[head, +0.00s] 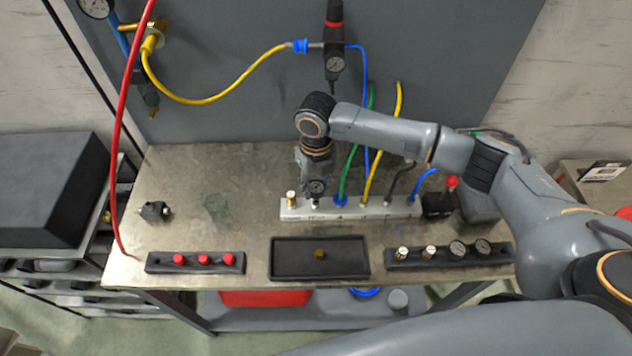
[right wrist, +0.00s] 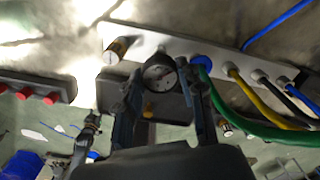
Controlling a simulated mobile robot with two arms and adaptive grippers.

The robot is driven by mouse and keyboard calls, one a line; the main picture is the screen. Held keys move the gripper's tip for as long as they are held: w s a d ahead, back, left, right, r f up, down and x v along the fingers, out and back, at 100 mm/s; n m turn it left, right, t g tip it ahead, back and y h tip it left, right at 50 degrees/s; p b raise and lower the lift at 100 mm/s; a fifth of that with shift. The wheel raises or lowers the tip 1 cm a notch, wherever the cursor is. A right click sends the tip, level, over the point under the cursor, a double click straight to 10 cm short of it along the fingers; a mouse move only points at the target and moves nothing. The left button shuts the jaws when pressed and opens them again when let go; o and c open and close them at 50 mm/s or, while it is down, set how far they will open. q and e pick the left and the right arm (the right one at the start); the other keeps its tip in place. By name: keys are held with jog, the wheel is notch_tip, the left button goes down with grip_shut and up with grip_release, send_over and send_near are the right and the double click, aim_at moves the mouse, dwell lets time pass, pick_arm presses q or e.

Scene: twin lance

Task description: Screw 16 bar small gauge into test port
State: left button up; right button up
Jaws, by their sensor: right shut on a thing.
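The small gauge (head: 316,187) has a round dial and sits between the fingers of my right gripper (head: 314,184), which points down at the white manifold block (head: 412,208). In the right wrist view, the right gripper (right wrist: 160,85) is shut on the gauge (right wrist: 158,75), one finger on each side. The gauge is right at the manifold (right wrist: 222,55), between a brass fitting (right wrist: 118,48) and a blue collar (right wrist: 202,62). The test port under it is hidden, so I cannot tell whether the threads are engaged. My left gripper is not in view.
Green, yellow, black and blue hoses rise from the manifold close to my right gripper. In front are a red-capped rack (head: 158,262), a black tray (head: 288,272) with a brass piece (head: 320,254), and a rack of gauges and fittings (head: 442,258). The bench's left part is mostly clear.

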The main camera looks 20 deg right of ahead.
aim_at(316, 186)
jog(key=shift+p, duration=0.8)
dwell(1.3)
jog(key=shift+f+b, duration=0.8)
jog(key=shift+f, duration=0.45)
jog(key=o, duration=1.2)
jog(key=shift+r, duration=0.15)
notch_tip(316, 186, up, 12)
jog(key=shift+f, duration=0.1)
